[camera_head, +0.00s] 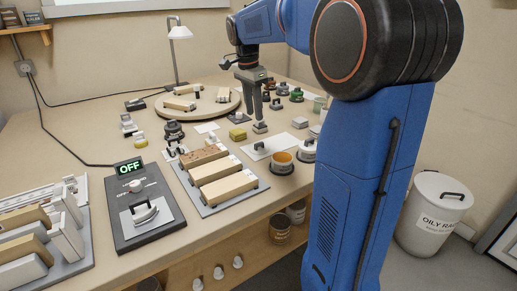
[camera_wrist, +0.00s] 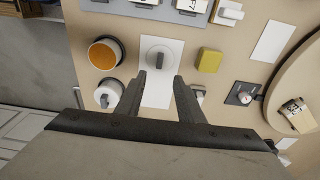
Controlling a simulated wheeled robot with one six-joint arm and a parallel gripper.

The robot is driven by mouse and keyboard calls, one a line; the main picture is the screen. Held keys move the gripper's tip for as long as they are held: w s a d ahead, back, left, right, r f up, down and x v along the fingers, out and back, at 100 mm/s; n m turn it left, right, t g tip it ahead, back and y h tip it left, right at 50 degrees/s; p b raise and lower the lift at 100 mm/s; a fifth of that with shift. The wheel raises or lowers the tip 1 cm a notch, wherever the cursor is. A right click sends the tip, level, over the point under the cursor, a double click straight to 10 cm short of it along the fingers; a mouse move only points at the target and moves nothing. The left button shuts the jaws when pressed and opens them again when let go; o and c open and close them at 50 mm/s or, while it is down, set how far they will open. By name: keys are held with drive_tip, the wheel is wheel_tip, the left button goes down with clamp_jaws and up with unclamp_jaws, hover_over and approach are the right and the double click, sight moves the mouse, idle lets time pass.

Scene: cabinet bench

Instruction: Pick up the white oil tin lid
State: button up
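A round white lid with a grey bar handle (camera_wrist: 158,51) lies flat on a white sheet in the wrist view, just ahead of my fingertips. I take it for the oil tin lid; it shows small on the sheet in the head view (camera_head: 259,147). My gripper (camera_wrist: 159,76) is open and empty, its two fingers apart above the sheet. In the head view my gripper (camera_head: 257,117) points down, behind the lid. An uncovered tin with orange contents (camera_head: 282,160) stands beside the sheet. A white tin with a dark handle on top (camera_head: 307,151) stands next to it.
A yellow block (camera_wrist: 209,61) lies right of the lid in the wrist view. A grey tray with wooden-topped blocks (camera_head: 222,185) and an "OFF" device (camera_head: 145,210) stand nearer the front. A round wooden board (camera_head: 230,107) lies at the back, with many small items around.

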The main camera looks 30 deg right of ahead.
sight(259, 143)
drive_tip(key=f, duration=0.4)
drive_tip(key=d+f, duration=0.1)
drive_tip(key=f, duration=0.3)
drive_tip(key=d+f, duration=0.1)
drive_tip(key=f, duration=0.4)
clamp_jaws()
